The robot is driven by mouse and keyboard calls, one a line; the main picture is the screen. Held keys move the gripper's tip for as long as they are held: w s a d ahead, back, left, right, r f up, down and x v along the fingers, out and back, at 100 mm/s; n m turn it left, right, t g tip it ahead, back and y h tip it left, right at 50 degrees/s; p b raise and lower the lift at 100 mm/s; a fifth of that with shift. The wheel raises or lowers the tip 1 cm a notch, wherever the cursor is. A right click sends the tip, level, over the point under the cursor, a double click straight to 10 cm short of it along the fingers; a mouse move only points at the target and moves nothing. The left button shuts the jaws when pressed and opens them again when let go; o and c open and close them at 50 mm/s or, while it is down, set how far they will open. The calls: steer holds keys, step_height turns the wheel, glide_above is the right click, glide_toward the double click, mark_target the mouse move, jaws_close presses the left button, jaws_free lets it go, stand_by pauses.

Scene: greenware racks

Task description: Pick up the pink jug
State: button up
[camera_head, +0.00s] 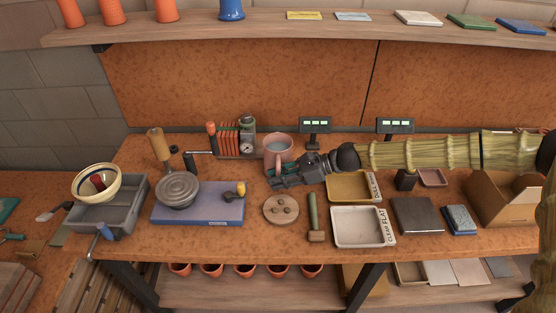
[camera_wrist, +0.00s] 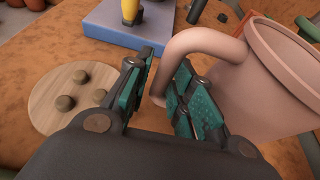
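The pink jug (camera_head: 278,150) stands on the workbench near its back, left of my arm. In the wrist view the jug (camera_wrist: 270,85) fills the right side, with its curved handle (camera_wrist: 200,42) reaching left toward my gripper. My gripper (camera_head: 280,178) is in front of the jug at the handle's height or lower. In the wrist view my gripper (camera_wrist: 160,90) has its teal-padded fingers apart, with a gap between them. The lower end of the handle shows at that gap; I cannot tell whether either finger touches it.
A round wooden disc with knobs (camera_head: 281,208) and a green-handled mallet (camera_head: 315,220) lie in front. Trays (camera_head: 358,225) stand to the right. A gauge device (camera_head: 235,140) stands behind left.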

mark_target(278, 170)
jaws_close()
steer(key=shift+r, duration=0.3)
stand_by(0.3)
steer(key=shift+r+b, duration=0.75)
steer(key=shift+r, duration=0.7)
steer(key=s+a+r+b, duration=0.1)
steer(key=s+b, duration=0.2)
steer(key=s, duration=1.2)
steer(key=shift+s+a+r+b, duration=0.2)
steer(key=shift+s+r+b, duration=0.05)
steer(key=shift+s+b, duration=0.1)
